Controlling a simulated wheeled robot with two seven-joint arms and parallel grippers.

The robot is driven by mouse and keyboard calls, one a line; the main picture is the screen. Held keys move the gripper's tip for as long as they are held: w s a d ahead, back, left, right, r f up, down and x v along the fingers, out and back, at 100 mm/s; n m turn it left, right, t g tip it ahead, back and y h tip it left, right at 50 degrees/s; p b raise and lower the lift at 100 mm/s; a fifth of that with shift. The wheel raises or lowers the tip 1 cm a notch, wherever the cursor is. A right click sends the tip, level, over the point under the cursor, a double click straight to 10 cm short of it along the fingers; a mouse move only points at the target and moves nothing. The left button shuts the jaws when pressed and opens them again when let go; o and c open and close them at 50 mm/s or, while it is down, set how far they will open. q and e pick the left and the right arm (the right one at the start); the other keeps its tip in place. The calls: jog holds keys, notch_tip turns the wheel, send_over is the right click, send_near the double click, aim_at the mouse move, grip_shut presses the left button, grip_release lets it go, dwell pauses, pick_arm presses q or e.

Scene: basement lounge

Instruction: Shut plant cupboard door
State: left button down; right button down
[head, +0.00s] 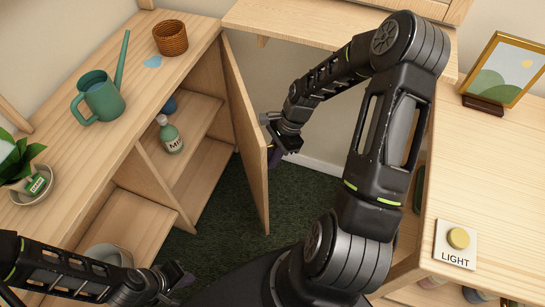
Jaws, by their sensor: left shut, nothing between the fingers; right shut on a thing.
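The plant cupboard door (238,112) is a pale wood panel standing open, swung out from the cupboard (150,95) on the left. My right gripper (273,152) is at the door's outer face, shut on a part of the door that the fingers hide. My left gripper (178,278) is shut and empty, low in front of the cupboard's lower compartment.
A right-hand counter (475,160) holds a picture frame (508,68) and a light switch (456,244). Dark green carpet (233,210) lies between.

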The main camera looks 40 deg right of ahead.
jog(key=w+a+m, duration=0.2)
jog(key=w+a, duration=0.2)
jog(key=a, duration=0.3)
jog(key=w+a+m+t, duration=0.1)
jog(key=w+a+m, duration=0.1)
jog(key=w+a, duration=0.2)
jog(key=w+a+m+t, duration=0.1)
jog(key=w+a, duration=0.3)
jog(key=a, duration=0.6)
jog(key=shift+a+m+h, duration=0.15)
jog(key=shift+m+h, duration=0.25)
jog(key=shift+m, duration=0.2)
jog(key=c, duration=1.8)
grip_release()
jog(key=shift+o, duration=0.2)
jog(key=p+v, duration=0.1)
jog(key=v, duration=0.7)
